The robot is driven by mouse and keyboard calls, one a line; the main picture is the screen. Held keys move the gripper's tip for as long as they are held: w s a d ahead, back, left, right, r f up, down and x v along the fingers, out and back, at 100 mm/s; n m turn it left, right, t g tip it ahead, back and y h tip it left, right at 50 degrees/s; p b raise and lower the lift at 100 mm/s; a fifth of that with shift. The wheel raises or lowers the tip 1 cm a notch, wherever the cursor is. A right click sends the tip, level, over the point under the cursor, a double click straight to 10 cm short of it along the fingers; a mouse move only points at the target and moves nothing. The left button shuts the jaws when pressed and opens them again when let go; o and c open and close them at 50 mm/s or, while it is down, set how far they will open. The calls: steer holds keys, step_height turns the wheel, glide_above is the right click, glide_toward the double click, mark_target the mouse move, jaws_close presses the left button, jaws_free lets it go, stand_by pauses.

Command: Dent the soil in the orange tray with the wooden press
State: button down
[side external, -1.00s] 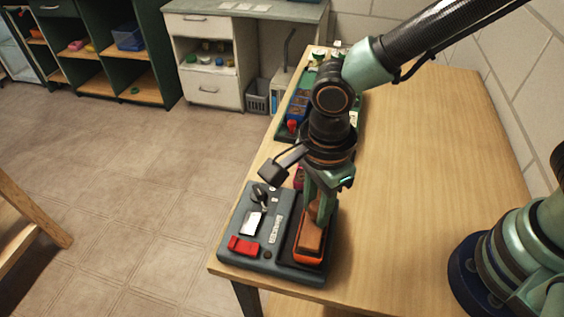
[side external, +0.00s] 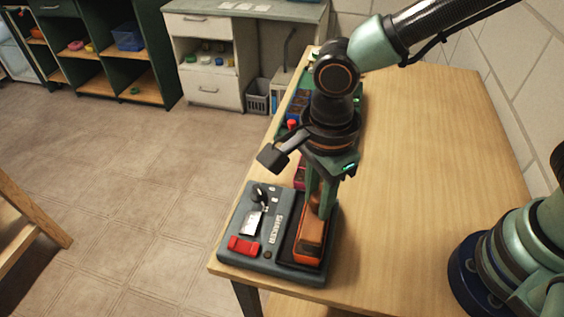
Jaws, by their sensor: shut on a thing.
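My gripper (side external: 319,203) points down over the front end of the workbench, shut on the handle of the wooden press (side external: 312,234). The press is a brown wooden block with a narrower handle on top, roughly upright. It is over the orange tray (side external: 306,261), whose front rim shows below the block. The press and gripper hide most of the tray and its soil. I cannot tell whether the block touches the soil or hangs just above it.
A green rack with blue and red items (side external: 293,124) stands farther back. The table's right side (side external: 430,190) is clear.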

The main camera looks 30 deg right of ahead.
steer(key=shift+r, duration=2.8)
steer(key=w+d+n, duration=0.4)
steer(key=d+n, duration=0.5)
steer(key=d, duration=0.3)
steer(key=w+d+n, duration=0.4)
steer(key=d+n, duration=0.4)
steer(key=d, duration=0.4)
steer(key=shift+w+d+r+n, duration=0.25)
steer(key=shift+w+n, duration=0.15)
steer(key=shift+a, duration=0.1)
